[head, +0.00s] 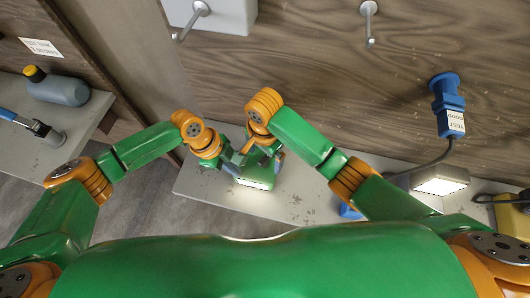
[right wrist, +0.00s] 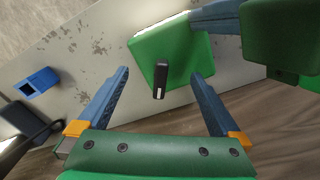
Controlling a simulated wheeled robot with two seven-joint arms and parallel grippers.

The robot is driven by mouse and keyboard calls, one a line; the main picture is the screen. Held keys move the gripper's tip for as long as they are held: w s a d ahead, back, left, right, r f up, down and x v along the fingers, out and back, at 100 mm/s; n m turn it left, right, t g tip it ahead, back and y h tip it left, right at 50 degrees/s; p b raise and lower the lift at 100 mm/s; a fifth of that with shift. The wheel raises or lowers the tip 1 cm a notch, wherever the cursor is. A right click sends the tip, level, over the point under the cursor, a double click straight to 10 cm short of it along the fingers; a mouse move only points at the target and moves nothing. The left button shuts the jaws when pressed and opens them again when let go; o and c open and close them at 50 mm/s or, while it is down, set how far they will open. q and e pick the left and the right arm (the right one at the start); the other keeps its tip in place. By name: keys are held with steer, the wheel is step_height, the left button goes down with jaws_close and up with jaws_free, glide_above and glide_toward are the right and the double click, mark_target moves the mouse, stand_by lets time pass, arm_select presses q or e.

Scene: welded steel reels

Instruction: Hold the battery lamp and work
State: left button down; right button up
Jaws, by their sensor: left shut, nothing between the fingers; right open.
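The battery lamp (head: 258,178) is a green block on the grey bench, its lit face throwing light on the bench. In the right wrist view its green top (right wrist: 172,52) carries a black handle (right wrist: 161,80). My right gripper (right wrist: 160,75) is open, with its blue fingers on either side of the handle and apart from it in the picture. My left gripper (head: 232,166) is shut and empty just left of the lamp. Its blue fingers (right wrist: 208,18) also show beside the lamp in the right wrist view; whether they touch it I cannot tell.
A lit grey corded lamp (head: 441,182) is at the right, below a labelled blue plug (head: 448,104) on the wooden wall. A blue socket block (right wrist: 38,82) lies on the bench. Metal hooks (head: 369,22) stick out above.

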mark_target(265, 159)
arm_select(q)
steer(key=shift+f, duration=0.1)
arm_select(e)
step_height(265, 159, up, 6)
steer(key=shift+w+r, duration=0.1)
steer(key=shift+r, duration=0.4)
arm_select(q)
steer(key=shift+r, duration=0.2)
arm_select(e)
steer(key=shift+r, duration=0.1)
arm_select(q)
steer(key=shift+w+r+p, duration=0.1)
steer(key=shift+r+p, duration=0.4)
steer(key=shift+p, duration=0.15)
arm_select(e)
steer(key=shift+a+r, duration=0.1)
steer(key=shift+r, duration=0.35)
arm_select(q)
steer(key=c, duration=1.4)
jaws_free()
steer(key=o, duration=0.4)
steer(key=shift+c, duration=0.2)
